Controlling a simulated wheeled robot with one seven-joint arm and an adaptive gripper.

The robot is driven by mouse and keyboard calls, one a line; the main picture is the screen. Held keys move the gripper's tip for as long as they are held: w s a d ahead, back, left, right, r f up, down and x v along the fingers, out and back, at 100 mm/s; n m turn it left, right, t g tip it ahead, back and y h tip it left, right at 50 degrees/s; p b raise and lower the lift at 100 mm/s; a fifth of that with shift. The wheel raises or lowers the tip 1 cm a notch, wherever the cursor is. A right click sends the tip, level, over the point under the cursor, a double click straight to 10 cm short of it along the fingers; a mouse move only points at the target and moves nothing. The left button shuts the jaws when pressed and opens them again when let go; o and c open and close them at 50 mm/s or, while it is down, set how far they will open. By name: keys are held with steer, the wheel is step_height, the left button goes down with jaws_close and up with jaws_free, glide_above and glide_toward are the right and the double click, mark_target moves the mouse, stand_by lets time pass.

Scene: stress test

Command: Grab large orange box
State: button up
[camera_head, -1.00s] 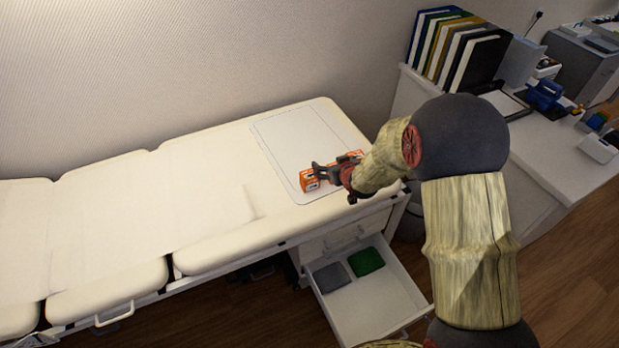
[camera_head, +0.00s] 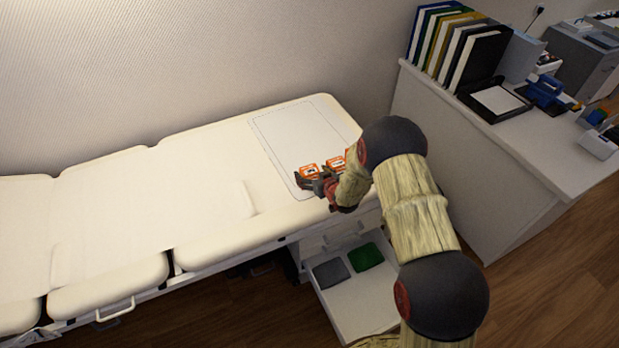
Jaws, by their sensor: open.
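An orange box with a pale label (camera_head: 309,170) lies on the pale sheet at the right end of the padded couch. A second orange patch with a label (camera_head: 337,163) shows just right of it. I cannot tell whether this is a separate box or which is larger. My gripper (camera_head: 313,184) is open, at the near side of the left orange box, and covers its lower part. It looks close to the box, but I cannot tell if they touch. My wrist hides part of the right orange patch.
The outlined sheet (camera_head: 284,130) is otherwise bare. The cream couch (camera_head: 120,215) runs left, clear. An open drawer (camera_head: 350,308) below holds a grey pad (camera_head: 330,272) and a green pad (camera_head: 366,256). A desk with binders (camera_head: 462,48) stands at right.

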steer(key=x, duration=0.2)
steer(key=shift+w+f, duration=0.2)
steer(key=shift+w, duration=0.15)
steer(key=c, duration=1.1)
steer(key=shift+r, duration=0.15)
steer(key=shift+c, duration=0.7)
